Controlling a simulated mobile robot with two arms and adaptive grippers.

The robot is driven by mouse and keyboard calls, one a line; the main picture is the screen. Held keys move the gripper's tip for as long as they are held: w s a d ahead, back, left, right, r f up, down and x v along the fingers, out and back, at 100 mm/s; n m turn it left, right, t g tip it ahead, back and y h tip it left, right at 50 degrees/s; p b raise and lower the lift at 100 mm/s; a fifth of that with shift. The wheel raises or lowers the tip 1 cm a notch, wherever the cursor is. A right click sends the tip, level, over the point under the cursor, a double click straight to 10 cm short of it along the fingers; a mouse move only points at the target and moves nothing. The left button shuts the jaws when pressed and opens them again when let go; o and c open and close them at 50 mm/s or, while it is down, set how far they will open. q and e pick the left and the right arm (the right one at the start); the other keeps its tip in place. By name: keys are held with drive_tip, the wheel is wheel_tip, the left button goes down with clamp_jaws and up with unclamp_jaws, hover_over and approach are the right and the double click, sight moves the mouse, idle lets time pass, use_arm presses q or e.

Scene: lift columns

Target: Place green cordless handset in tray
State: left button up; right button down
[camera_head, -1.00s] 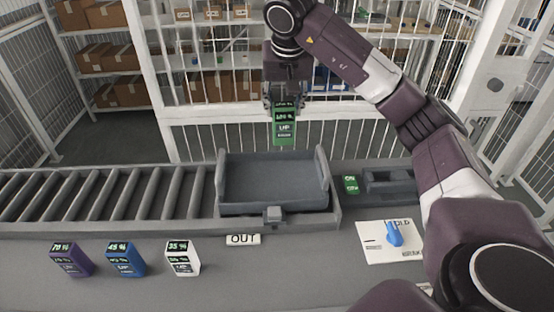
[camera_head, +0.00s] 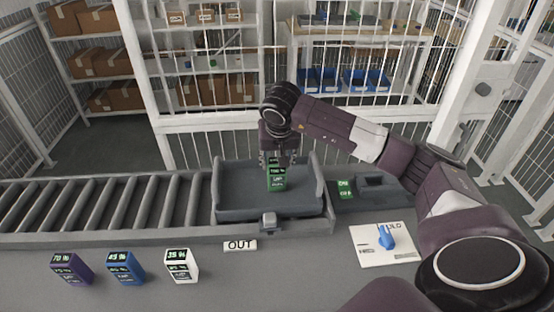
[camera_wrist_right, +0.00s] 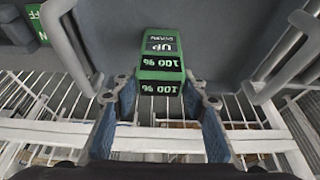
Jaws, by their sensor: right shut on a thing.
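The green cordless handset (camera_head: 276,179) is upright in my right gripper (camera_head: 277,160), which is shut on its top end. It is over the grey tray (camera_head: 237,200), inside its side walls. In the right wrist view the handset (camera_wrist_right: 161,62) shows "100 %" and "UP" labels between the fingers of the right gripper (camera_wrist_right: 160,105). I cannot tell whether its lower end touches the tray floor. My left gripper is not in view.
The tray sits at the right end of a roller conveyor (camera_head: 100,203). Purple (camera_head: 71,268), blue (camera_head: 125,267) and white (camera_head: 181,265) handsets stand in front. A grey dock (camera_head: 378,188) and a blue object on a white card (camera_head: 366,247) are at right.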

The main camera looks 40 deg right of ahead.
drive_tip(key=shift+f, duration=0.1)
drive_tip(key=c, duration=1.2)
unclamp_jaws()
drive_tip(key=shift+r, duration=0.3)
drive_tip(key=b+v, duration=0.2)
drive_tip(key=v, duration=0.9)
drive_tip(key=shift+s+a+r, duration=0.15)
drive_tip(key=shift+s+r, duration=0.05)
drive_tip(key=shift+r, duration=0.1)
drive_tip(key=shift+r, duration=0.1)
